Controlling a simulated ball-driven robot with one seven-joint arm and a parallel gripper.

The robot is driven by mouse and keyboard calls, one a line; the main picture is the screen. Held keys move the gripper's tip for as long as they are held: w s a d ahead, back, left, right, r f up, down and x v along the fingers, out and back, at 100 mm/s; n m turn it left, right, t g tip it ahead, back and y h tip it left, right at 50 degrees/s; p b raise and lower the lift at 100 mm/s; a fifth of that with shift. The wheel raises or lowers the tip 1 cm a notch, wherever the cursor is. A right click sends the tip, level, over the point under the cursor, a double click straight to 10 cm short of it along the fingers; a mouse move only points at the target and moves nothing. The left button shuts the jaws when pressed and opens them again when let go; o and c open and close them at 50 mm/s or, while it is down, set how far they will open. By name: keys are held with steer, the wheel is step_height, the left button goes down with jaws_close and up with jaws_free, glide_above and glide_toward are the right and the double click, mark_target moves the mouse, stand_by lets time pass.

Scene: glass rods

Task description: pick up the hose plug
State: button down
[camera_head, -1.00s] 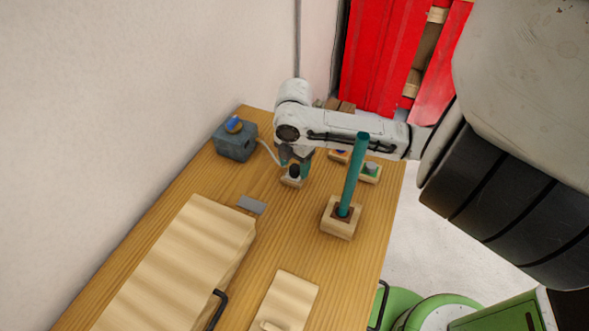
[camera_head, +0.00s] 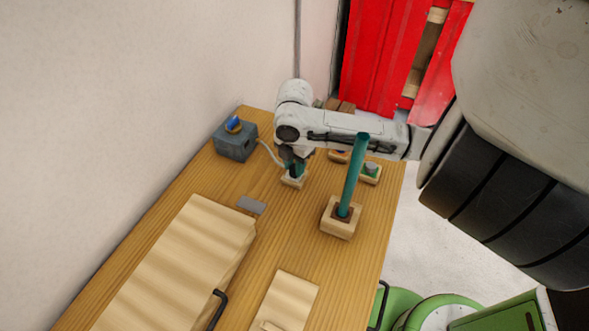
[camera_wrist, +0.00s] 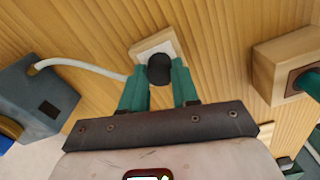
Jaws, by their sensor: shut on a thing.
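The hose plug (camera_wrist: 160,69) is a dark rounded piece at a small pale wooden block (camera_wrist: 143,46) with a light top. It is between the two green fingers of my gripper (camera_wrist: 160,80) in the wrist view. In the head view my gripper (camera_head: 293,168) is low over the same block (camera_head: 291,182), shut on the plug, which is mostly hidden there by the fingers. A pale hose (camera_head: 268,152) runs from a blue-grey box (camera_head: 236,146) toward the block.
A tall teal glass rod (camera_head: 353,180) stands in a wooden holder (camera_head: 337,229) right of my gripper. A small block with a green part (camera_head: 370,172) stands behind it. A grey plate (camera_head: 251,204) and a large wooden lidded box (camera_head: 175,262) lie nearer; wood between is clear.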

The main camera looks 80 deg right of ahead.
step_height(320, 180, up, 10)
steer(key=shift+b, duration=0.4)
stand_by(0.9)
